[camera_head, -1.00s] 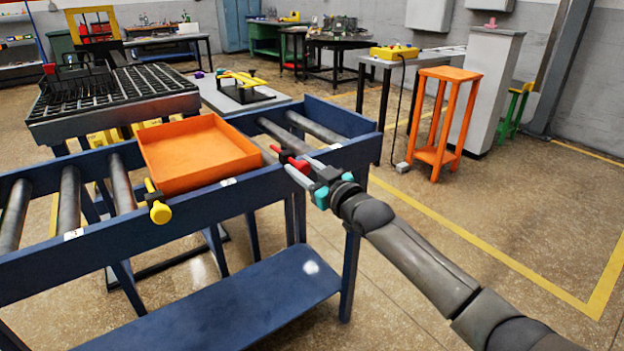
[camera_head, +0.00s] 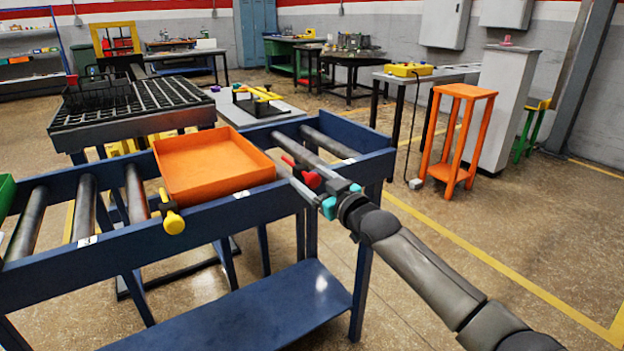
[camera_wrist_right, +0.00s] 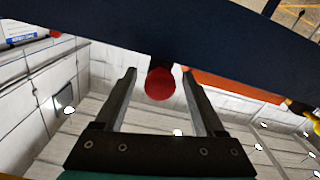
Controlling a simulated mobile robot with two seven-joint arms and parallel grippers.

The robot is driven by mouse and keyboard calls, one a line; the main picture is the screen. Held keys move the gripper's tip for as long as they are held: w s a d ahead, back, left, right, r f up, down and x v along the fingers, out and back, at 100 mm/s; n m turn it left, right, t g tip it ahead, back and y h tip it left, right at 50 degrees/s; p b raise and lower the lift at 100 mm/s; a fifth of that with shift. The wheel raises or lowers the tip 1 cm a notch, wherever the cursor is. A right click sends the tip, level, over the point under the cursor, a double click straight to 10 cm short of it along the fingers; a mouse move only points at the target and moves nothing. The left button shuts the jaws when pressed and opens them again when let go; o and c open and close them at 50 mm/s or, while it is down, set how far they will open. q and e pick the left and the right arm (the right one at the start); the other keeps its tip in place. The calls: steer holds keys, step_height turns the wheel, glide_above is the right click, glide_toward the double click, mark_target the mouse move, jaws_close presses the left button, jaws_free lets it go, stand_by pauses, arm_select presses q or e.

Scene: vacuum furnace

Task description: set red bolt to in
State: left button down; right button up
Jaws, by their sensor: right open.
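The red bolt (camera_head: 312,179) sits on the near side rail of the blue roller table, right of the orange tray; it has a round red knob and a small red handle. My right gripper (camera_head: 290,163) is open at the rail, with its fingers on either side of the bolt. In the right wrist view the round red knob (camera_wrist_right: 160,83) shows between the two open fingers (camera_wrist_right: 158,76), with a gap on each side. A dark shank joins it to the rail. My left gripper is not in view.
The blue roller table (camera_head: 120,240) carries the orange tray (camera_head: 212,165). A yellow bolt (camera_head: 173,220) is on the same rail to the left. A green edge (camera_head: 6,192) shows at far left. An orange stool (camera_head: 458,135) stands behind; the floor at right is clear.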

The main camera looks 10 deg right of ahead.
steer(key=shift+s+d, duration=0.1)
steer(key=shift+s, duration=0.15)
steer(key=shift+s+d+p, duration=0.1)
steer(key=shift+s+p, duration=0.15)
steer(key=shift+p, duration=0.05)
steer(key=shift+s+d, duration=0.1)
steer(key=shift+s, duration=0.25)
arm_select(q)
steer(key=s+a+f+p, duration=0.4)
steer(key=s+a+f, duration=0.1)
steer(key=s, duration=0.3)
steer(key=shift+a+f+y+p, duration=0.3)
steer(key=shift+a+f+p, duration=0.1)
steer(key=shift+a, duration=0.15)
arm_select(e)
steer(key=v, duration=1.3)
steer(key=shift+s, duration=0.2)
